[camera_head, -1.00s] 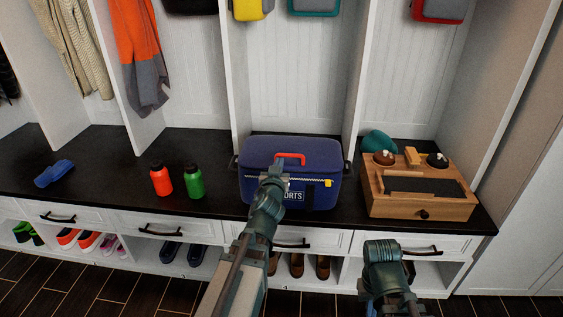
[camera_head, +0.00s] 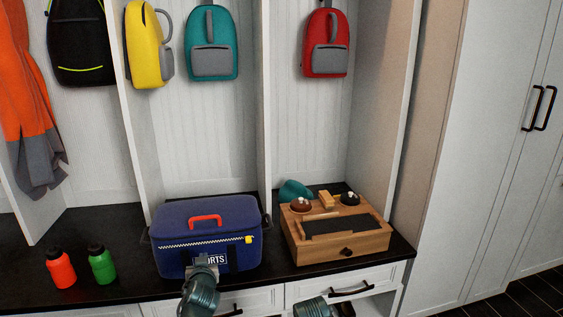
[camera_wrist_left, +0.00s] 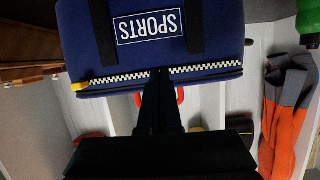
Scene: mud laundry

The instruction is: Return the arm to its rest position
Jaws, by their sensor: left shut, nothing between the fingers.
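My left arm comes in at the bottom of the head view, and its gripper (camera_head: 203,264) is in front of the lower front of the blue sports bag (camera_head: 180,221). In the left wrist view the dark fingers (camera_wrist_left: 161,78) are shut and empty. They overlap the bag's checkered zip strip there, and the bag appears upside down; I cannot tell whether they touch it. The bag stands upright on the black bench with its red handle (camera_head: 205,219) on top. Part of my right arm shows at the bottom edge of the head view; its fingers are not visible.
A red bottle (camera_head: 61,269) and a green bottle (camera_head: 102,265) stand left of the bag on the bench. A wooden box (camera_head: 300,241) with a drawer stands right of it. White dividers rise behind. Backpacks hang above. A tall white cabinet (camera_head: 480,150) stands at right.

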